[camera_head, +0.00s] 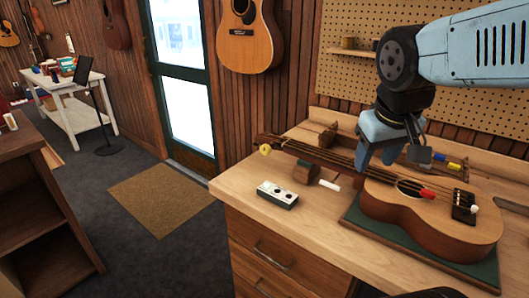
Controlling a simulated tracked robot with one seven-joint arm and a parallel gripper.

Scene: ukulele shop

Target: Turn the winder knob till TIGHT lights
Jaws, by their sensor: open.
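A ukulele (425,215) lies face up on a green mat (400,257) on the wooden workbench. Its neck points to the back left, over a dark block (307,173). A small yellow knob (265,149) is at the headstock end, probably the winder knob. A white box (278,195) with dark round spots on top lies on the bench in front of the neck. I cannot read any lettering or see a lit lamp on it. My gripper (376,158) is open and points down above the upper body and neck, to the right of the yellow knob and apart from it.
A small white piece (330,185) lies beside the dark block. A red item (427,194) is by the strings. Several coloured tools lie behind the ukulele. The pegboard (350,70) rises behind the bench. The bench's front left corner is clear.

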